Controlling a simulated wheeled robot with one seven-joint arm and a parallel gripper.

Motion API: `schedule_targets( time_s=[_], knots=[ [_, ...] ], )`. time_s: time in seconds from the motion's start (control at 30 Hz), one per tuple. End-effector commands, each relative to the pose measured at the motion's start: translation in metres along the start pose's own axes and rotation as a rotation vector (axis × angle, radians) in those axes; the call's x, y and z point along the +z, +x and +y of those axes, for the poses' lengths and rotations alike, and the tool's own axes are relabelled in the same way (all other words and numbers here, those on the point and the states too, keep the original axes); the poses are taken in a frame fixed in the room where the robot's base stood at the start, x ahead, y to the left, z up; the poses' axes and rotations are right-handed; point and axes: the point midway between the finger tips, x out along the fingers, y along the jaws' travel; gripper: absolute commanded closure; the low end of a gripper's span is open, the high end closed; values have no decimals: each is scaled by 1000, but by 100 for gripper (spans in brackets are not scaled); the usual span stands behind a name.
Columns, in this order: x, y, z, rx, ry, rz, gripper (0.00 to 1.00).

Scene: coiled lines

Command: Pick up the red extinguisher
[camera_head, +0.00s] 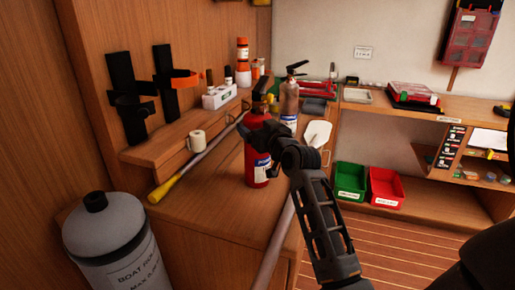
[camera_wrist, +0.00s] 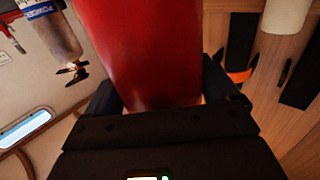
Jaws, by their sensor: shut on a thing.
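The red extinguisher (camera_head: 256,170) stands upright near the right edge of the wooden worktop in the head view. Its black top shows above the body, and part of its right side is hidden by my arm. My gripper (camera_head: 268,143) is shut around the upper part of its body. In the wrist view the red extinguisher (camera_wrist: 140,50) fills the space between the two dark fingers of my gripper (camera_wrist: 160,95). I cannot tell whether its base touches the worktop.
A silver extinguisher (camera_head: 289,103) stands just behind. A yellow-handled pole (camera_head: 196,160) lies to the left, by a white mug (camera_head: 197,141). A grey tank (camera_head: 112,240) stands front left. Green (camera_head: 350,182) and red bins (camera_head: 386,187) sit on the lower shelf at right.

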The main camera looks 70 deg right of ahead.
Motion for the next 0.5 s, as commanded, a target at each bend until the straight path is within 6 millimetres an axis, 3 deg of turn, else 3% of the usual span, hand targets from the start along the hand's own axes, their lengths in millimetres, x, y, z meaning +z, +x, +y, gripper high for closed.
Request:
schedule_targets(
  time_s=[0.37,0.5],
  knots=[
    [0,0,0,0,0,-1,96],
    [-6,0,0,1,-1,11,97]
  ],
)
